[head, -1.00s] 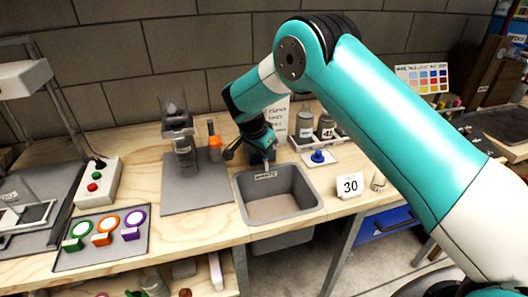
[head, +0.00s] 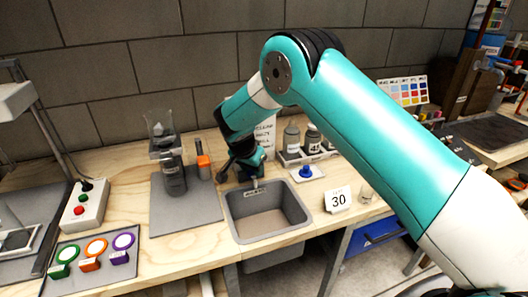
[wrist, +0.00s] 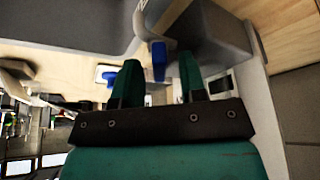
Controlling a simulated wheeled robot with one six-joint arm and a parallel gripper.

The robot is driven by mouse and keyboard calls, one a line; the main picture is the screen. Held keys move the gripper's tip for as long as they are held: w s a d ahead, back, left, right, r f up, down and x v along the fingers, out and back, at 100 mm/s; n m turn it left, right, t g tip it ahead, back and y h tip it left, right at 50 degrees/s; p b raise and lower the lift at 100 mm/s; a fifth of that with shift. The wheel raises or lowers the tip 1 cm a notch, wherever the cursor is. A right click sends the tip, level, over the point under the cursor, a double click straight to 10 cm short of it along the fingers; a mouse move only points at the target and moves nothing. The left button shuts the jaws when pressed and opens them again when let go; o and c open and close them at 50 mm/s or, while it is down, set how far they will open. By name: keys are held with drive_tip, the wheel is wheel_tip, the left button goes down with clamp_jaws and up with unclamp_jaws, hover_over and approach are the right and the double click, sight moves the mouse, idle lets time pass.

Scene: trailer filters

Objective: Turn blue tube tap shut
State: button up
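A blue piece (wrist: 158,60), apparently the tap's handle, shows in the wrist view just beyond my fingertips and in line with the gap between them. My gripper (wrist: 159,75) is open, with its two green fingers apart. I cannot tell whether either finger touches the blue piece. A pale tube or spout (wrist: 140,18) lies close to it. In the head view my wrist is low behind the grey sink (head: 232,226), and my arm hides the tap there.
A blue knob on a white plate (head: 316,176) sits right of the sink, near grey bottles (head: 291,138) and a "30" card (head: 338,200). A clear vessel on a stand (head: 172,180) and an orange-topped item (head: 204,162) stand to the left. A button box (head: 84,207) is further left.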

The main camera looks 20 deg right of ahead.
drive_tip(key=n+p, duration=0.1)
drive_tip(key=r+n+t+y+p, duration=0.1)
drive_tip(key=n, duration=0.1)
drive_tip(key=shift+s+d+n, duration=0.15)
drive_tip(key=shift+n, duration=0.15)
drive_tip(key=n+y+p, duration=0.1)
drive_tip(key=n+p, duration=0.1)
drive_tip(key=n, duration=0.1)
drive_tip(key=n+y+p, duration=0.1)
drive_tip(key=n+p, duration=0.1)
drive_tip(key=n, duration=0.1)
drive_tip(key=shift+d+f+t+p, duration=0.1)
drive_tip(key=shift+f+t+p, duration=0.05)
drive_tip(key=shift+t+p, duration=0.2)
drive_tip(key=d+b+v, duration=0.1)
drive_tip(key=b+v, duration=0.3)
drive_tip(key=v, duration=1.3)
drive_tip(key=s+a+r+n+g+y+b, duration=0.1)
drive_tip(key=s+a+r+n, duration=0.1)
drive_tip(key=s, duration=0.6)
drive_tip(key=s+a+r+n+g+y+b, duration=0.1)
drive_tip(key=s+a+r+n+y, duration=0.1)
drive_tip(key=s, duration=0.7)
drive_tip(key=shift+s+a+r, duration=0.2)
drive_tip(key=shift+r, duration=0.65)
